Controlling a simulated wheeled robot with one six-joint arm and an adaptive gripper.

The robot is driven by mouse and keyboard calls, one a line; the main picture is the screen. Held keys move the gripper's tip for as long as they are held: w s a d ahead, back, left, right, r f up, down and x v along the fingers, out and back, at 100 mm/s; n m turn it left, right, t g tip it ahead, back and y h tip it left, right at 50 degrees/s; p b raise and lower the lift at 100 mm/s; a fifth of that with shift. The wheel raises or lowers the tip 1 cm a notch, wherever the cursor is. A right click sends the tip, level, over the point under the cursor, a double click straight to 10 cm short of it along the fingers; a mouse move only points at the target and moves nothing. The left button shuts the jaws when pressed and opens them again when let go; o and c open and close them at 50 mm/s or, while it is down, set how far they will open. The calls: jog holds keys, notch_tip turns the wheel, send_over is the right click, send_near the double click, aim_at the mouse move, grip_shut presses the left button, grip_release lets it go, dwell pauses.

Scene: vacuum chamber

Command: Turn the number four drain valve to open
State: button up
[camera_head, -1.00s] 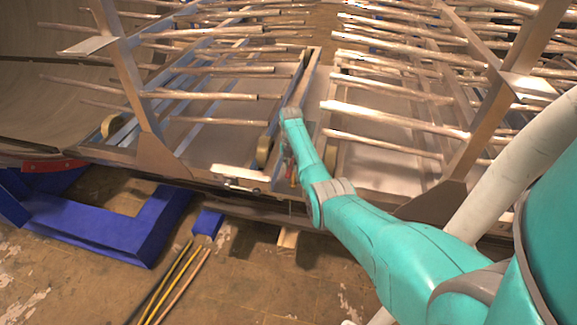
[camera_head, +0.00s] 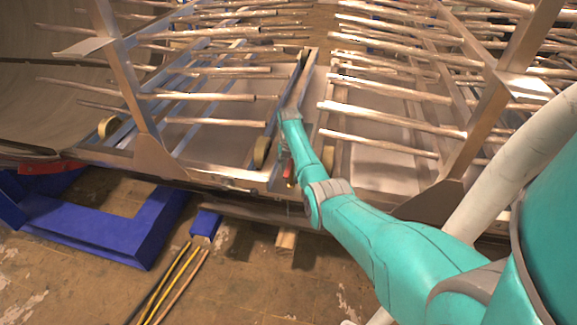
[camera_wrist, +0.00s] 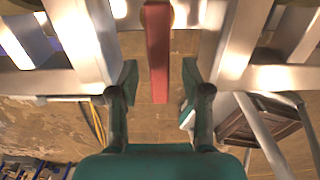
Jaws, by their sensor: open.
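A red bar-shaped handle (camera_wrist: 158,50), which looks like a valve handle, runs down from the top centre of the wrist view. My gripper (camera_wrist: 159,82) is open, with one dark green finger on each side of the bar's lower part. Gaps show between the bar and both fingers. In the head view a small red part (camera_head: 289,170) shows beside my gripper (camera_head: 284,158) at the front edge of the metal frame. No number label is readable. The valve's body is hidden, and I cannot tell the valve's position.
Metal racks with several copper-coloured rods (camera_head: 400,120) stand behind and on both sides. An upright post (camera_head: 125,80) stands to the left. A blue floor frame (camera_head: 110,225) and yellow and black cables (camera_head: 175,275) lie front left. Floor in front is mostly clear.

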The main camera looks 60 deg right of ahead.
aim_at(288, 168)
jog(key=shift+r, duration=0.1)
notch_tip(288, 168, up, 12)
dwell(0.5)
jog(key=shift+a, duration=0.1)
dwell(0.4)
